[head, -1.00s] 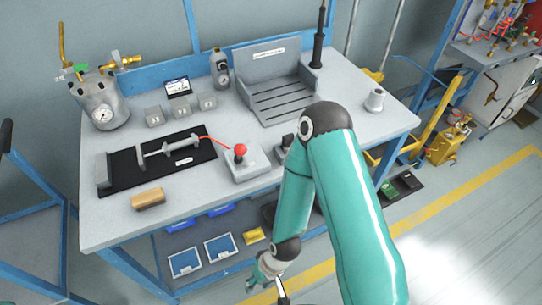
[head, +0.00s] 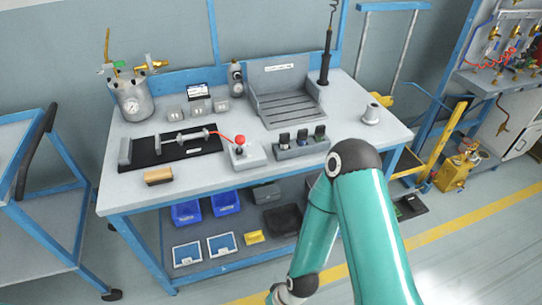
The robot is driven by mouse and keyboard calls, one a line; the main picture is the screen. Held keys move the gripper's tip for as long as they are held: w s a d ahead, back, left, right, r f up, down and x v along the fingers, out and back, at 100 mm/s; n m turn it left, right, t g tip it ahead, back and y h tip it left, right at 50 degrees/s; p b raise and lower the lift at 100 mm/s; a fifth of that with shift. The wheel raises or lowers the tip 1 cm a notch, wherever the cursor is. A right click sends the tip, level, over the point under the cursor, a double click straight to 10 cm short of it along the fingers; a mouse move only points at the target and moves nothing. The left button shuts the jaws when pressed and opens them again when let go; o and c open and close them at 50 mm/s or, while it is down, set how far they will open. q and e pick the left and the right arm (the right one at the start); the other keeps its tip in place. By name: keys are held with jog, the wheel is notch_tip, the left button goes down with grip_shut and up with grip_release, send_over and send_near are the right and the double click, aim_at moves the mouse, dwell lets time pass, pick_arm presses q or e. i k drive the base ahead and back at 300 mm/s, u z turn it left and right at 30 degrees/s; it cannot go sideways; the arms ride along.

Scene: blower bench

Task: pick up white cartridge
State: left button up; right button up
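I cannot single out a white cartridge with certainty. A grey rack (head: 301,149) near the front right of the bench holds three small upright pieces with dark and bluish parts; their exact colours are too small to tell. My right arm comes in from the bottom right, in front of the bench, with its elbow just right of the rack. Its wrist runs off the bottom edge, so its gripper is out of the picture. My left arm and gripper are not in view.
The bench (head: 215,180) carries a red-knobbed control box (head: 243,155), a black mat (head: 172,150) with a metal fixture, a tan block (head: 158,177), a slotted grey tray (head: 287,105) and a pale conical piece (head: 371,115). Blue bins (head: 225,203) sit on the lower shelf. A cart (head: 40,205) stands left.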

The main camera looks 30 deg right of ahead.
aim_at(283, 138)
jog(key=u, duration=0.15)
jog(key=k, duration=0.1)
jog(key=z, duration=0.35)
jog(key=i, duration=0.8)
jog(key=u, duration=0.2)
jog(key=k, duration=0.95)
jog(key=z, duration=0.1)
jog(key=i, duration=1.2)
jog(key=u, duration=0.05)
